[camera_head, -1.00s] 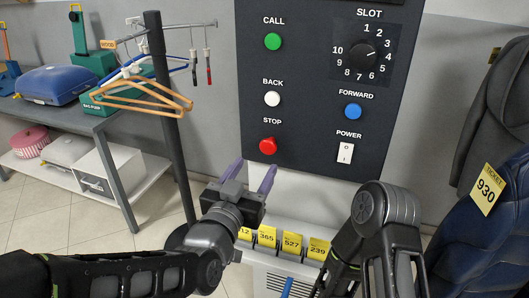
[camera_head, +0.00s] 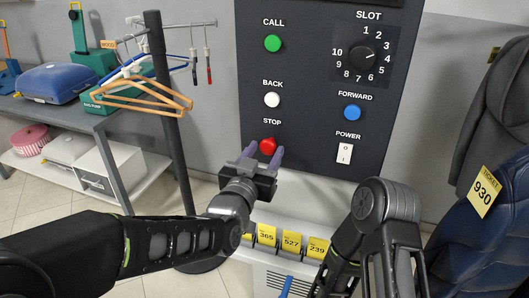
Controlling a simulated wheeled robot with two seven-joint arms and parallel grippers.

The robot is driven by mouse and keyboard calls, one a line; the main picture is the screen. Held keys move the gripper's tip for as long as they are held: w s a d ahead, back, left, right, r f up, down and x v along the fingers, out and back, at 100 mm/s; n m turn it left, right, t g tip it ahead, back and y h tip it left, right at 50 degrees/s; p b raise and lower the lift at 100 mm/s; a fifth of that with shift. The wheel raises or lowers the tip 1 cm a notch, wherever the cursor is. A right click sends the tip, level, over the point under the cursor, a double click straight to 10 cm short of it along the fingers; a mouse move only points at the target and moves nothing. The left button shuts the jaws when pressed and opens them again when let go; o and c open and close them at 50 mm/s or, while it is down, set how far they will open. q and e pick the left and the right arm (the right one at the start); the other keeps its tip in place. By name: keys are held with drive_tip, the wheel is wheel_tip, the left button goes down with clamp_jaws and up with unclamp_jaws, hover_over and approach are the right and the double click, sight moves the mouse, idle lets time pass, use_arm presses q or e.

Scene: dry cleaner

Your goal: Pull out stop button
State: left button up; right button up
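The red stop button (camera_head: 268,146) sits on the dark control panel (camera_head: 315,105), below the STOP label. My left gripper (camera_head: 263,153) is raised in front of the panel's lower left, its two purple fingers apart, one on each side of the button in this view. Whether the fingers touch the button cannot be told. My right arm is folded at the lower right; its gripper is not visible.
Near the stop button are the white BACK button (camera_head: 272,100), blue FORWARD button (camera_head: 352,112) and white power switch (camera_head: 345,153). Yellow numbered tickets (camera_head: 291,242) stand below. A hanger rack (camera_head: 168,110) is left; a dark blue jacket (camera_head: 490,230) hangs right.

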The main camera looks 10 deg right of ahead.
use_arm(q)
clamp_jaws()
idle(0.3)
